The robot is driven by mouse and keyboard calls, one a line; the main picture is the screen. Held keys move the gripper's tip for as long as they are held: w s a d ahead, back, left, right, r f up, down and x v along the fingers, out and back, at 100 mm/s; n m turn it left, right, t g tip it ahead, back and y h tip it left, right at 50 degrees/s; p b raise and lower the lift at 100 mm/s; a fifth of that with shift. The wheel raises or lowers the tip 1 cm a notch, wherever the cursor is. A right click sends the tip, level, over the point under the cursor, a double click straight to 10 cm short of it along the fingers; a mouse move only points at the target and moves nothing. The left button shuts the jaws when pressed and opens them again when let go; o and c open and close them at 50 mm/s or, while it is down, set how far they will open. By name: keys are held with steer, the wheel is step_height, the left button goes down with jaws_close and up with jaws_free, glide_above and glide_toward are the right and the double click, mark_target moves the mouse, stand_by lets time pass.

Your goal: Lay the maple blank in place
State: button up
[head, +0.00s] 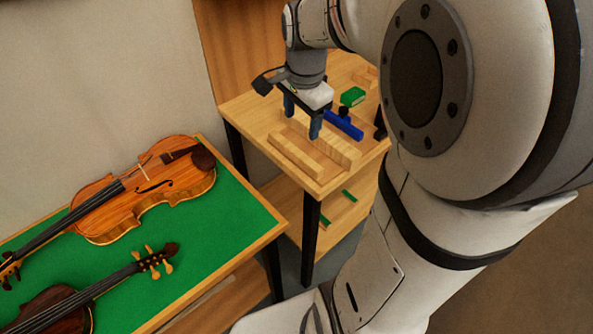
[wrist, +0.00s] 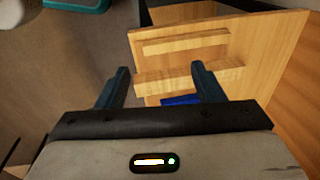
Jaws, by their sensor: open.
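Two pale wooden pieces lie side by side on the small wooden bench (head: 235,105). The nearer one is a long plain strip (head: 296,155), also seen in the wrist view (wrist: 187,42). The other is a thicker, striped block (head: 338,149), which looks like the maple blank; in the wrist view it (wrist: 165,83) lies below the strip. My gripper (head: 302,117) is open and points down over the striped block, hiding part of it. In the wrist view, my fingertips (wrist: 161,68) show on either side of part of the block; I cannot tell their height above it.
A blue tool (head: 343,124) with a dark knob, a green box (head: 352,96) and a pale wood block (head: 367,76) are behind the blank. Violins (head: 145,200) lie on a green-topped table (head: 215,255) at left. A lower shelf (head: 290,225) holds green strips.

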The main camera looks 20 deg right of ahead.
steer(key=s+a+f+n+t, duration=0.1)
steer(key=s+a+n, duration=0.5)
steer(key=s+n, duration=0.6)
steer(key=shift+s+a+f+n, duration=0.2)
steer(key=shift+s+f+n, duration=0.15)
steer(key=shift+n, duration=0.85)
